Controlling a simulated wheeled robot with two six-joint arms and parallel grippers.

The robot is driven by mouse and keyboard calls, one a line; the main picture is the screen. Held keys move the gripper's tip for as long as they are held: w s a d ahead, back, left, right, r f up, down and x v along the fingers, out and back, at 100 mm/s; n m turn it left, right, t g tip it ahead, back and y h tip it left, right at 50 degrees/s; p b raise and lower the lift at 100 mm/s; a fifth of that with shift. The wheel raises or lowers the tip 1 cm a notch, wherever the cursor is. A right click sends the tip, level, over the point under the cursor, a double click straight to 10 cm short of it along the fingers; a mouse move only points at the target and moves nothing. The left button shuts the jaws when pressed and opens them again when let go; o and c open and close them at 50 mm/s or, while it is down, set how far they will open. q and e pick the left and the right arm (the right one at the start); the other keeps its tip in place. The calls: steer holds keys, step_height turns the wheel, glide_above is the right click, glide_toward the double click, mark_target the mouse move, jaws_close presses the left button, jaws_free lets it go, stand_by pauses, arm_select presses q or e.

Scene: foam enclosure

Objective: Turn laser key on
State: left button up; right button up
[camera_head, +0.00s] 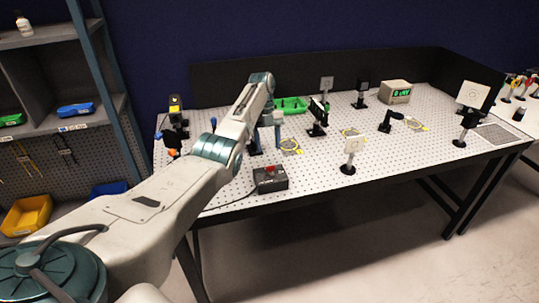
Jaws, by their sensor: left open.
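A small black control box (270,179) with a red part on its top stands at the table's front edge, left of the middle. A key on it is too small to make out. A dark upright device with a yellow label (175,106) stands at the table's back left corner. My left arm reaches in over the table's left part, and its left gripper (266,144) points down behind the box, apart from it. The gripper is open and holds nothing that I can see. My arm hides part of the table. My right gripper is not in view.
The perforated white table (395,150) carries several optic mounts, including a white plate on a post (352,152) right of the box. A green tray (291,105) and a beige meter (396,92) stand at the back. Shelves (50,80) with bins are at left.

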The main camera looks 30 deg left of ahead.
arm_select(q)
steer(key=shift+v, duration=1.75)
steer(key=shift+f, duration=0.1)
